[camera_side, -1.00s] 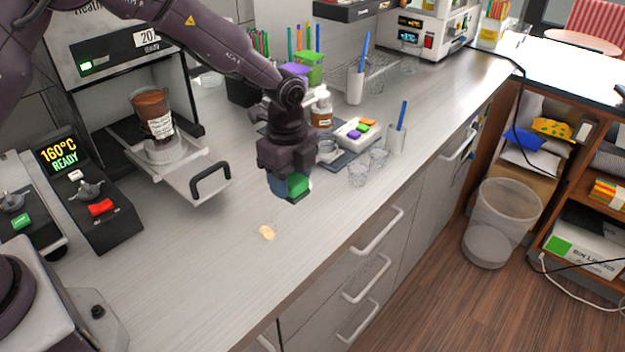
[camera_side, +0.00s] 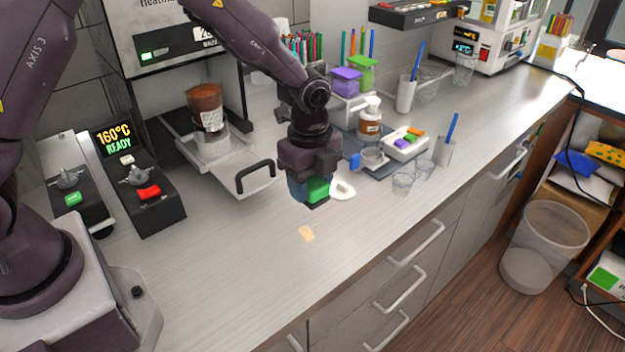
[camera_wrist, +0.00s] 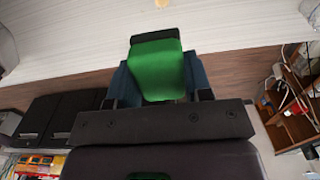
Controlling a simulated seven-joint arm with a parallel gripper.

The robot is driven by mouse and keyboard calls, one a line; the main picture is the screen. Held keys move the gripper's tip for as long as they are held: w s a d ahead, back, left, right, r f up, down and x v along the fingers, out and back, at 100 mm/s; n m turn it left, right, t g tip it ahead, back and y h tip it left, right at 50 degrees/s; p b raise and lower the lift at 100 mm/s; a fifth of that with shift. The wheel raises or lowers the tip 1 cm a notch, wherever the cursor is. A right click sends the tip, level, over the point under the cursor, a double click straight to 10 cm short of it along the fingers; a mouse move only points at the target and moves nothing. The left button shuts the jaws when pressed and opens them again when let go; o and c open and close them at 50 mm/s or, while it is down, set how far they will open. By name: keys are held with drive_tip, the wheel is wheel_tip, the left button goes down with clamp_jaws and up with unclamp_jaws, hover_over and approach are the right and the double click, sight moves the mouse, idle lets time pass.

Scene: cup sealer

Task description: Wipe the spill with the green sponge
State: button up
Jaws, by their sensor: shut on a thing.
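The green sponge (camera_side: 318,188) is held in my gripper (camera_side: 312,195), above the counter. In the wrist view the sponge (camera_wrist: 158,68) sits between the blue fingers of my gripper (camera_wrist: 157,80), which are shut on it. The spill (camera_side: 307,233) is a small tan patch on the counter, below and just in front of my gripper in the side view. It also shows at the top edge of the wrist view (camera_wrist: 162,3). The sponge is apart from the spill.
The sealer's sliding tray with a black handle (camera_side: 256,176) stands left of my gripper. A white ring-like piece (camera_side: 342,190) lies just right of it. Clear cups (camera_side: 403,183) and a white tray (camera_side: 405,147) stand farther right. The counter (camera_side: 235,270) around the spill is clear.

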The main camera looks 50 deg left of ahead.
approach(301, 228)
drive_tip(key=shift+s+f, duration=0.2)
drive_tip(key=shift+f, duration=1.1)
drive_tip(key=shift+s+f, duration=0.2)
drive_tip(key=shift+f, duration=1.05)
drive_tip(key=shift+d+f, duration=0.65)
drive_tip(key=shift+f, duration=0.05)
drive_tip(key=shift+d, duration=1.5)
drive_tip(key=a, duration=0.4)
drive_tip(key=shift+a+f, duration=0.1)
drive_tip(key=shift+w, duration=0.35)
drive_tip(key=shift+w+d, duration=0.15)
drive_tip(key=shift+d, duration=1.9)
drive_tip(key=a, duration=0.4)
wheel_tip(301, 228, up, 8)
drive_tip(key=shift+a, duration=0.1)
